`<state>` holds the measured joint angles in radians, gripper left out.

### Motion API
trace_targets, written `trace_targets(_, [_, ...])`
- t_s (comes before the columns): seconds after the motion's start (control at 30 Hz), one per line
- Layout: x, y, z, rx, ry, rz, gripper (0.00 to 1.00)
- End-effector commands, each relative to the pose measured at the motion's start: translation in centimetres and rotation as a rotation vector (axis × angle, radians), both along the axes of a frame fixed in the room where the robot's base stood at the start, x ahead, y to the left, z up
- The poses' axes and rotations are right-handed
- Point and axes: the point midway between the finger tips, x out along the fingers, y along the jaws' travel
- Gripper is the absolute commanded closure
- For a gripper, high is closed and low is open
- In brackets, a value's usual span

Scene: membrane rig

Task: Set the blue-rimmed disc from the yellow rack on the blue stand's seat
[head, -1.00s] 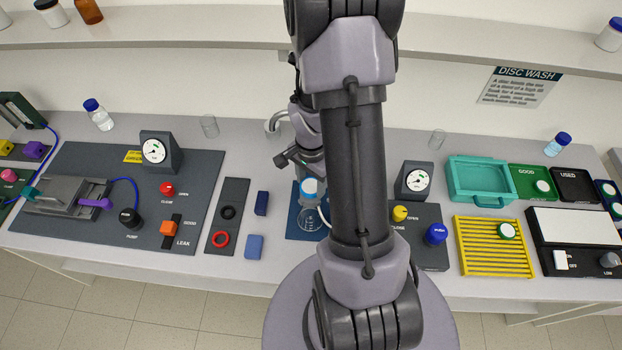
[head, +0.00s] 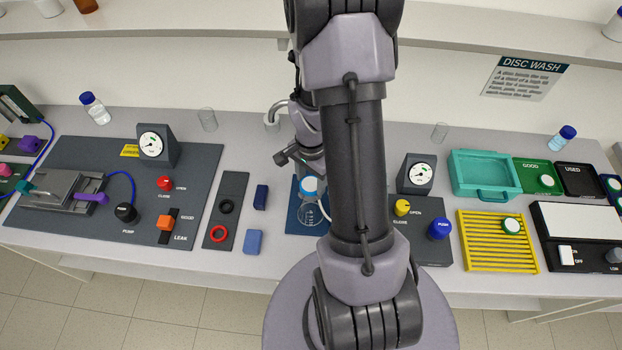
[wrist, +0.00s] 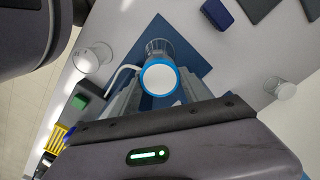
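The blue-rimmed disc (wrist: 160,82) has a white face and sits between the two fingers of my gripper (wrist: 160,88), which lie close against its sides. In the head view the disc (head: 309,185) shows just below my gripper, over the blue stand (head: 295,218) with its clear glass flask (head: 312,214). I cannot tell whether the disc touches the seat, which is hidden beneath it. The yellow rack (head: 484,250) at the right holds a green-rimmed disc (head: 511,226). My arm covers much of the middle of the head view.
A dark panel with yellow and blue knobs (head: 439,229) stands right of the blue stand. Blue blocks (head: 253,241) and a dark strip with a red ring (head: 218,233) lie to its left. A thin white tube (wrist: 116,76) runs beside the fingers.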

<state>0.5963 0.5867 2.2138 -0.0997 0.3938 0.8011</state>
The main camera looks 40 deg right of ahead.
Motion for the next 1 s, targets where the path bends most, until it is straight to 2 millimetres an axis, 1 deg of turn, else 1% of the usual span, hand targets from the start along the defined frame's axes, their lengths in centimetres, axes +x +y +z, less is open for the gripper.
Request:
trace_targets(0.03, [0.0, 0.0, 0.0, 0.000, 0.000, 0.000, 0.34])
trace_targets(0.1, [0.0, 0.0, 0.0, 0.000, 0.001, 0.000, 0.22])
trace_targets(0.37, [0.0, 0.0, 0.0, 0.000, 0.001, 0.000, 0.22])
trace_targets(0.47, [0.0, 0.0, 0.7, -0.001, -0.001, 0.000, 0.22])
trace_targets(0.57, [0.1, -0.1, 2.3, -0.002, -0.002, -0.001, 0.22])
trace_targets(0.67, [0.1, -0.1, 4.8, -0.003, -0.003, 0.000, 0.22])
trace_targets(1.0, [0.1, -0.1, 13.7, -0.003, -0.004, -0.001, 0.22])
